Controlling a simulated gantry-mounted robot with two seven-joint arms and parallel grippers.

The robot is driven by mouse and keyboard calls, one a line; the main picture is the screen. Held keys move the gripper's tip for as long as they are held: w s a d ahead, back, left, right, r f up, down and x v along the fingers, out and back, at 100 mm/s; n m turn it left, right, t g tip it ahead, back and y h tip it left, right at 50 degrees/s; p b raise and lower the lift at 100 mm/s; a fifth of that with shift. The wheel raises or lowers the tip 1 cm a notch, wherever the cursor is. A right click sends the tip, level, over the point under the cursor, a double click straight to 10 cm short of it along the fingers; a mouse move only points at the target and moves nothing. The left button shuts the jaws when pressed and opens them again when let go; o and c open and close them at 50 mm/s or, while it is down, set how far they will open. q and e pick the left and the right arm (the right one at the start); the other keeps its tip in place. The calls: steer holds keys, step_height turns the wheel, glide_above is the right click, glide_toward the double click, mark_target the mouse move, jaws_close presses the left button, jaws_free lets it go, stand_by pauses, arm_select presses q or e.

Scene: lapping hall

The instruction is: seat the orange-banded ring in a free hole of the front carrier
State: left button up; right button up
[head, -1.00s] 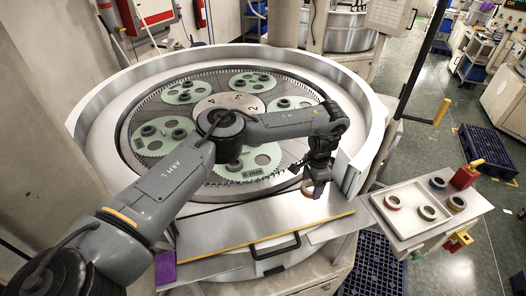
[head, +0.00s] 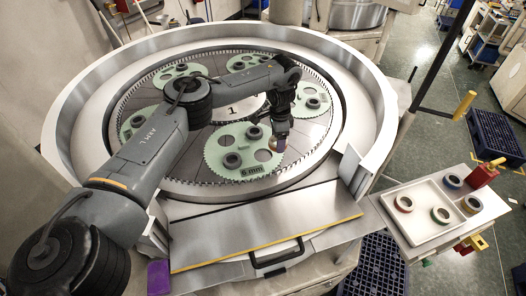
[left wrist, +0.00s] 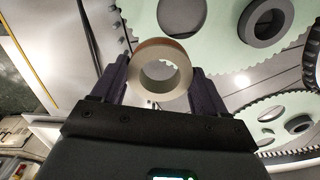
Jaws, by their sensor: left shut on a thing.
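My left gripper (head: 279,144) is shut on the orange-banded ring (head: 274,144), at the right edge of the front carrier. In the left wrist view the pale ring (left wrist: 141,76) sits between the two dark fingers, its orange band at the upper edge. The front carrier (head: 214,155) is a pale green toothed disc marked 6 mm. A dark ring (head: 232,160) sits in its left front part and another (head: 253,132) at its back. An open hole (head: 263,155) shows at its right and another at its back left. The ring appears above the plate; its exact height is unclear. My right gripper is out of view.
Other green carriers with dark rings lie around the numbered hub (head: 232,108). A raised metal rim (head: 355,125) encloses the plate. A white tray (head: 400,232) with several banded rings stands at the right. A flat metal shelf (head: 270,222) lies in front.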

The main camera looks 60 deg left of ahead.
mark_target(263, 156)
arm_select(q)
steer(key=s+a+f+b, duration=0.1)
steer(key=s+a+f, duration=0.2)
steer(key=s+a, duration=0.1)
steer(key=shift+f, duration=0.25)
steer(key=shift+f+b, duration=0.25)
steer(key=shift+b, duration=0.05)
steer(key=shift+f, duration=1.65)
steer(key=shift+f, duration=0.1)
steer(key=o, duration=1.2)
